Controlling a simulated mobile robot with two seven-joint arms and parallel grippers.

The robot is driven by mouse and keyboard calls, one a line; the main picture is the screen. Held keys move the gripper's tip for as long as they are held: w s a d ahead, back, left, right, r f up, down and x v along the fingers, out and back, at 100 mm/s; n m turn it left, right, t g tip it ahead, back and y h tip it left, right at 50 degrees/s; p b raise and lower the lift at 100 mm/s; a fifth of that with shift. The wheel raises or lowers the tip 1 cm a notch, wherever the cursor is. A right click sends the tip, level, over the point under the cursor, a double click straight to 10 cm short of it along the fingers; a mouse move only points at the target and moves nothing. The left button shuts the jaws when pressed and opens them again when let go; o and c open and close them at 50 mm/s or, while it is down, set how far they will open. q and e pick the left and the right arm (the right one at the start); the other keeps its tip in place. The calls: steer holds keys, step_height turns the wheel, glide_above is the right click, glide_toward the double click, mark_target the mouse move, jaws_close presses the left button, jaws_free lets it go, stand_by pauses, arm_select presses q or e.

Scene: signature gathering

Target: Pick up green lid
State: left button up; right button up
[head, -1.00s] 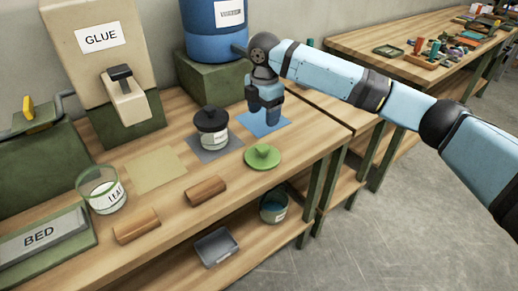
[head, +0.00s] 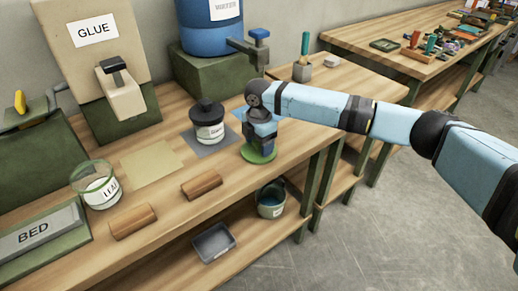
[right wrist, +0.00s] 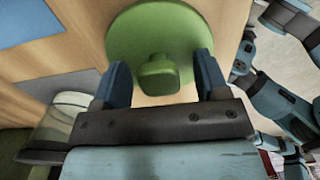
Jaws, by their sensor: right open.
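The green lid (head: 259,155) lies on the wooden workbench near its front right edge, partly hidden under my right gripper (head: 259,147). In the right wrist view the round lid (right wrist: 158,32) shows with its knob (right wrist: 157,75) between the two blue fingers. My right gripper (right wrist: 158,85) is open, with a finger on each side of the knob and gaps between. I cannot tell whether either finger touches it. My left gripper is not in view.
A jar with a black lid (head: 208,120) stands on a grey mat just left of my right gripper. A blue mat (head: 235,114) lies behind it. A glass cup (head: 97,186) stands at the left.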

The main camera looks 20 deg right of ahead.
steer(key=c, duration=1)
steer(key=shift+r, duration=0.1)
